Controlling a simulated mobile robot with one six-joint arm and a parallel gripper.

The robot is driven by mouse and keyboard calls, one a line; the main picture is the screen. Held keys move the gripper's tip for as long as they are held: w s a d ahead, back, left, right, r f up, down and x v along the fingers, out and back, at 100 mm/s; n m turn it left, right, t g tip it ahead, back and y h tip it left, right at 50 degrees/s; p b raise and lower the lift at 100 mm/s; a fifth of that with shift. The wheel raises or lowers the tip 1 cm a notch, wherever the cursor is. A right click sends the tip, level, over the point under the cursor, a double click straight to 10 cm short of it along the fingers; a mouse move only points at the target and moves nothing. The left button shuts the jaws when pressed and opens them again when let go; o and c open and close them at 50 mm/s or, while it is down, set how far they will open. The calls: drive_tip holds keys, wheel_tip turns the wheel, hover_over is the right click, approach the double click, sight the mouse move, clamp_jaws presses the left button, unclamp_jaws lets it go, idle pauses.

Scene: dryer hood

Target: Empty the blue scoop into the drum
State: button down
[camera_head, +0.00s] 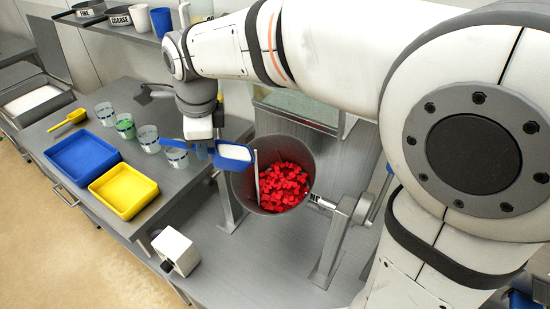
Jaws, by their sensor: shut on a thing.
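My gripper (201,150) is shut on the blue scoop (221,163), by its handle, with the handle's end showing to the left of the fingers. The scoop looks roughly level and holds a white fill (235,152). Its bowl is at the left rim of the drum (244,190) in the picture; I cannot tell whether it touches. The grey drum is tilted with its mouth open upward. My arm spans the top and right of the view.
A blue tray (82,160), a yellow tray (123,190), a yellow scoop (68,121) and several clear cups (105,114) stand on the left bench. A white box (176,251) is in front of the drum. The drum's metal stand (334,240) is at right.

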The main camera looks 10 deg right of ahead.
sight(223, 149)
drive_tip(key=shift+w+d+r+y+b, duration=0.15)
drive_tip(key=shift+d+r+y+b, duration=0.2)
drive_tip(key=shift+d, duration=0.2)
drive_tip(key=shift+w+d+r+y+b, duration=0.1)
drive_tip(key=shift+d+r+y+b, duration=0.1)
drive_tip(key=shift+d+r+y, duration=0.25)
drive_tip(key=shift+w+d+r+g+y+b, duration=0.15)
drive_tip(key=shift+d+r+y+b, duration=0.1)
drive_tip(key=shift+d+y+b, duration=0.2)
drive_tip(key=shift+d+r+g+y+b, duration=0.2)
drive_tip(key=shift+d+y+b, duration=0.15)
drive_tip(key=shift+d+b, duration=0.15)
idle(0.7)
